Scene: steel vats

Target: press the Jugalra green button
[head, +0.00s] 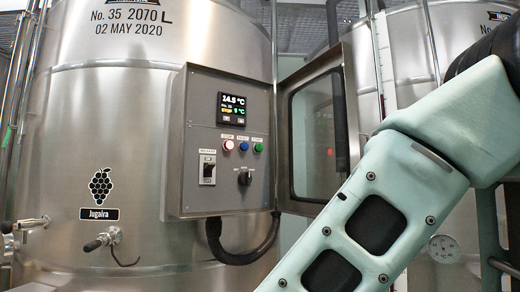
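The green button (259,147) is at the right end of a row of three on the grey control panel (215,178). The panel is fixed to a steel vat (130,130) bearing a grape emblem and a name label (99,214) that looks like Jugalra. The green button is unobstructed in the head view. My arm crosses the right side of the picture, in front of the vats behind. My gripper is outside the picture.
The panel's windowed door (318,130) stands open to the right, close to my arm. A display (232,108), a switch (207,167) and a black knob (244,177) share the panel. A black hose (240,257) hangs below. A valve (103,240) juts from the vat.

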